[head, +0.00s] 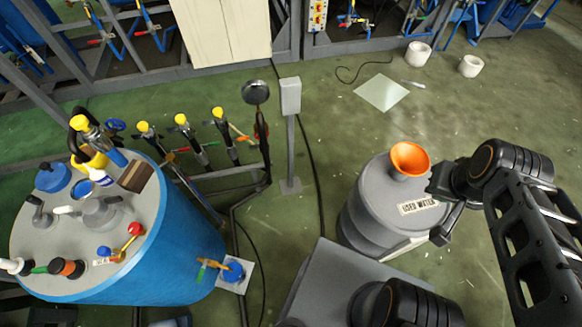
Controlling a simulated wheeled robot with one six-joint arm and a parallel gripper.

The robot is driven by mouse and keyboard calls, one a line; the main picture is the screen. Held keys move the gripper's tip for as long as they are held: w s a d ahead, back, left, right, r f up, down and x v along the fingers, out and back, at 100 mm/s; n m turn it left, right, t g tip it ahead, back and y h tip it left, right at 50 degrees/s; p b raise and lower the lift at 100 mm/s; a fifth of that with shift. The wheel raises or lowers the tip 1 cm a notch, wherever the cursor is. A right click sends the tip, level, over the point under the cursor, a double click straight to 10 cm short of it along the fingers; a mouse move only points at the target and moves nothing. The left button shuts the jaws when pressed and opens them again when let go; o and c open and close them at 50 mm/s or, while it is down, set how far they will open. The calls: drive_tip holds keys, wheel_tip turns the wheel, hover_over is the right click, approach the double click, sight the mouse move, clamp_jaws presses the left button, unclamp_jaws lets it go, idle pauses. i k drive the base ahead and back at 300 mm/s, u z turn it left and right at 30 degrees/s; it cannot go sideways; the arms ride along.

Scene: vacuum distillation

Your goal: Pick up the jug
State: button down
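I cannot tell for certain which thing is the jug. A large grey container (374,215) stands on the floor at the right of centre, with an orange funnel (410,159) in its top and a "USED WATER" label (418,205). My gripper (443,208) reaches in from the right at the container's right edge. Its two dark fingers are apart, with nothing seen between them. I cannot tell whether they touch the container. A yellow thing (94,160), partly hidden by fittings, is on top of the blue drum at the left.
The blue drum (185,265) carries several valves and fittings on its grey top. A grey post (291,130) and pipework with yellow-capped valves stand between. White pots (418,54) and a pale sheet (381,92) lie on the green floor. Open floor lies behind the container.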

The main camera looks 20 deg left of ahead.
sight(236, 278)
drive_tip(key=u, duration=0.85)
drive_tip(key=k, duration=0.7)
drive_tip(key=u, duration=2)
